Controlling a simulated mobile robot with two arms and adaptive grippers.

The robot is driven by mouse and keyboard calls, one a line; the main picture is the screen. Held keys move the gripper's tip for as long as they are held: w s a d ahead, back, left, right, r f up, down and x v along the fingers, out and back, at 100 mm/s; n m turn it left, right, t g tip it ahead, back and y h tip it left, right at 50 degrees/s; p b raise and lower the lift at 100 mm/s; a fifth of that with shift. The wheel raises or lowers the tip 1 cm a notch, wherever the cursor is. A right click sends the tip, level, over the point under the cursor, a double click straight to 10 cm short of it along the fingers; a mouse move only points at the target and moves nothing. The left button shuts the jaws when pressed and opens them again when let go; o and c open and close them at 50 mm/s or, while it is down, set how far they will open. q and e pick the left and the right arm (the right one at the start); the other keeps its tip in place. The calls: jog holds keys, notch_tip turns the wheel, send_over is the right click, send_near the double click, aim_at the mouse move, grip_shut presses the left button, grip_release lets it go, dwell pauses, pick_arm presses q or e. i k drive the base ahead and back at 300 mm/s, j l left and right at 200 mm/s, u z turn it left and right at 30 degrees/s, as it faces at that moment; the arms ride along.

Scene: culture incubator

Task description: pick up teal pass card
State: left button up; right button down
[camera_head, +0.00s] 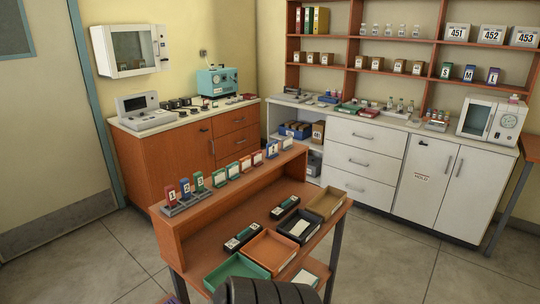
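No thing in view can be told for certain as the teal pass card. Small framed cards stand in a row on the raised ledge of the wooden desk: a green card (219,178), a green-edged card (233,170), orange-edged cards (246,163) and blue-edged cards (271,149). Which of them is teal is too small to tell. At the ledge's left end, a grey holder (183,207) bears tags numbered 1 to 3 in red, blue and green.
The desk top (206,250) holds a green tray (238,271), an orange tray (271,251), a black tray (299,226) and a tan tray (326,203). Two dark labelled cases lie there too. Cabinets (362,158) line the back walls. The floor (400,260) is clear at right.

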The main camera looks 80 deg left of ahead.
aim_at(232, 171)
jog(key=u, duration=2.2)
jog(key=i+l+u, duration=0.1)
jog(key=i+u, duration=0.3)
jog(key=i+l+u, duration=0.25)
jog(key=i+u, duration=0.15)
jog(key=i, duration=0.15)
